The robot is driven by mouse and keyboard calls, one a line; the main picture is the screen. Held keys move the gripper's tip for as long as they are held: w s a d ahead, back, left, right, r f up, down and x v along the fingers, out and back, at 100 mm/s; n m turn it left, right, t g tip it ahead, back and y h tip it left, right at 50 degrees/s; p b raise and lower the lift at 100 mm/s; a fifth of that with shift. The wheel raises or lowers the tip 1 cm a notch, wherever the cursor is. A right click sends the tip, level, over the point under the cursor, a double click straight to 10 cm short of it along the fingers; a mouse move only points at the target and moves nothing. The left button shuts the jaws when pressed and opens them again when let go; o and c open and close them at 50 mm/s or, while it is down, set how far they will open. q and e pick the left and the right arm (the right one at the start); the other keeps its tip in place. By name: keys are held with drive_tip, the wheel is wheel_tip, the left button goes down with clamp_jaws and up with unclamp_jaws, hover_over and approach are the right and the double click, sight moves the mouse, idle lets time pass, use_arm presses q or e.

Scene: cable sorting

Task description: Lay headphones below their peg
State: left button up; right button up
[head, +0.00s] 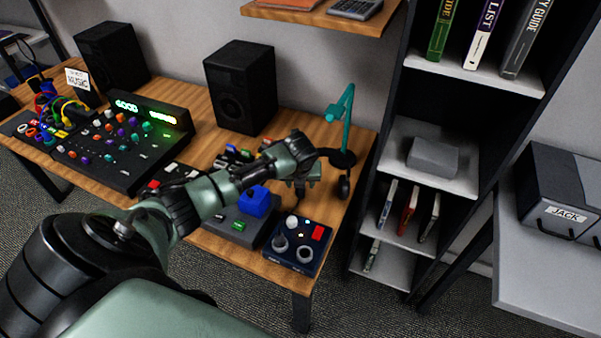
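A teal peg stand (342,106) with a dark round base rises at the right end of the wooden desk. Its hooked top holds nothing that I can see. A dark rounded piece (343,187), which looks like an ear cup of the headphones, lies on the desk just in front of the base. The rest of the headphones is hidden or too dark to make out. My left arm reaches across the desk from the lower left. My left gripper (300,188) is low over the desk, left of that piece; its fingers are mostly hidden by my wrist. My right gripper is not in view.
A control box with knobs (295,244) and a blue block (257,202) are close beside my forearm. Black speakers (240,87) and a mixer (120,140) stand further left. A shelf unit (436,197) is right of the desk. A bare desk strip lies along the right edge.

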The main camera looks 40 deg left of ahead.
use_arm(q)
drive_tip(key=v, duration=1.2)
drive_tip(key=shift+r, duration=0.15)
idle(0.4)
